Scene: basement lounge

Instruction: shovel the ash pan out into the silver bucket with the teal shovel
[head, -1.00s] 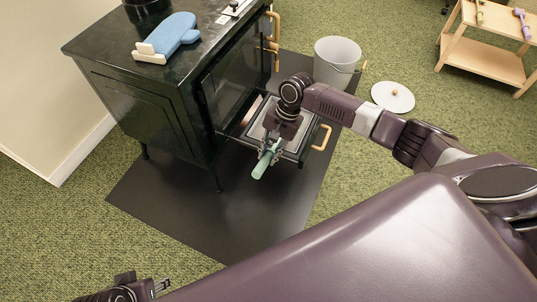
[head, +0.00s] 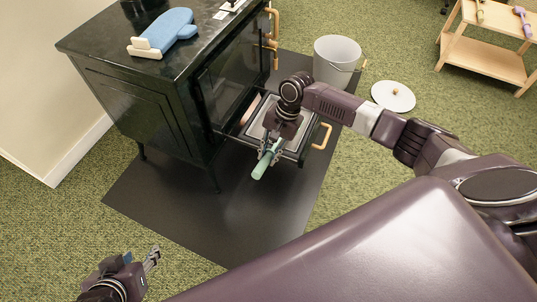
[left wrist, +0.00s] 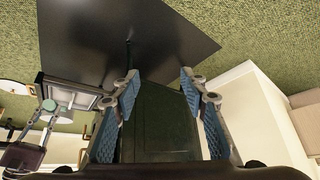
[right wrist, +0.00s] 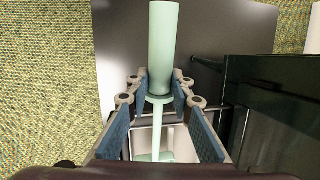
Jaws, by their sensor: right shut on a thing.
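The teal shovel (head: 263,165) is held by its handle in my right gripper (head: 269,152), which is shut on it. In the right wrist view the shovel's handle (right wrist: 163,45) points away between the fingers, and its shaft runs down toward the pale ash pan (right wrist: 180,138). The ash pan (head: 258,131) sits in the pulled-out drawer of the dark stove, partly hidden by my right gripper. Any ash is too hidden to tell. The silver bucket (head: 333,72) stands behind the drawer, upright with its top open. My left gripper (head: 153,260) is open and empty over the carpet; its spread fingers show in the left wrist view (left wrist: 160,95).
The dark stove (head: 135,95) carries a blue oven mitt (head: 165,32). A white lid (head: 392,97) lies on the carpet beside the bucket. A wooden shelf (head: 485,65) stands at the back right. The black floor mat (head: 240,215) is clear in front.

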